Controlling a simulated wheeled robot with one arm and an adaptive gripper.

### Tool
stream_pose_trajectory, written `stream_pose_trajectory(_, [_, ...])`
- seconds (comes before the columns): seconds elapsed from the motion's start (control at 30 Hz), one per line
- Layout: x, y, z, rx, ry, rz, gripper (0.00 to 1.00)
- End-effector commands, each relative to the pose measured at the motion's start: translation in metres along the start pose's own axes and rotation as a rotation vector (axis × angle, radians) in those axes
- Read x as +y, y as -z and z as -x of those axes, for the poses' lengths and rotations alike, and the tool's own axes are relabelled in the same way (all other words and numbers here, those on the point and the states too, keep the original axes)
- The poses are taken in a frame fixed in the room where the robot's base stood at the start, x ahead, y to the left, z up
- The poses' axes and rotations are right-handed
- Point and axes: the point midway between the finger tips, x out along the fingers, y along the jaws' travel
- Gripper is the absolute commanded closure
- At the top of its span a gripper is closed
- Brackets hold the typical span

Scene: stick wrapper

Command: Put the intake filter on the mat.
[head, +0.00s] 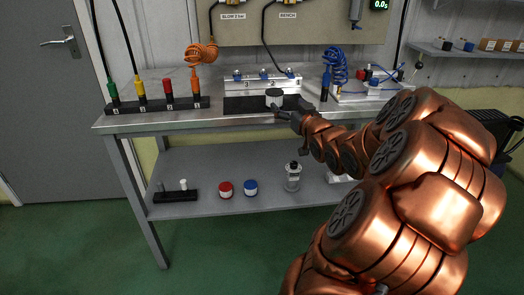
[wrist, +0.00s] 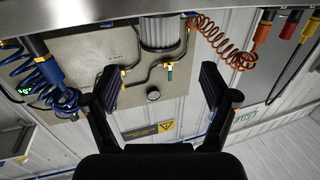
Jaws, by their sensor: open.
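The intake filter (head: 274,97) is a short upright cylinder with a dark cap. In the head view it stands at the dark mat (head: 240,105) on the bench, toward the mat's right half. Its base is partly hidden by my gripper, so I cannot tell its exact contact. The wrist view is upside down and shows the filter's pale pleated side (wrist: 160,33) at the top. My gripper (head: 283,112) is at the bench's front edge, just in front of the filter. In the wrist view its two fingers (wrist: 160,87) are wide apart with nothing between them, and the filter is beyond them.
A rack with several coloured plugs (head: 157,105) stands at the left of the bench. A silver block (head: 262,80) is behind the mat. Orange (head: 201,54) and blue (head: 336,64) coiled hoses stand either side. Jars and a bottle (head: 292,177) are on the lower shelf.

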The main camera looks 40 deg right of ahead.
Motion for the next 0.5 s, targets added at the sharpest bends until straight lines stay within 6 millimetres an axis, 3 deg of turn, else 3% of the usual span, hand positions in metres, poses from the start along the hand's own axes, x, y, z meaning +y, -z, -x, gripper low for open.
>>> stream_pose_trajectory(0.17, [-0.002,-0.001,-0.001,-0.006,0.002,0.001,0.15])
stream_pose_trajectory(0.27, [-0.013,-0.008,-0.004,-0.048,0.008,0.007,0.15])
stream_pose_trajectory(0.5, [-0.073,-0.060,-0.006,-0.339,0.027,0.050,0.15])
